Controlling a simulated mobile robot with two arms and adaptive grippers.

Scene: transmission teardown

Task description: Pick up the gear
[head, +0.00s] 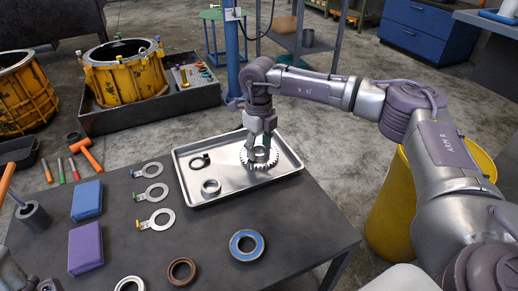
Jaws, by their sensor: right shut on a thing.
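The gear (246,163) is a silver toothed ring in the right half of a shallow metal tray (185,178). My right gripper (260,156) comes down from above and is shut on the gear, with its fingers hiding part of the gear's middle. The gear appears level; I cannot tell whether it touches the tray floor. Part of my left arm shows at the lower left corner, but its gripper is not in view.
The tray also holds a small ring (211,187) and a dark clamp ring (200,161). A blue-sealed bearing (246,246), a brown ring (182,271), tagged washers (157,192) and blue (87,200) and purple (86,247) boxes lie on the table. Its right front is clear.

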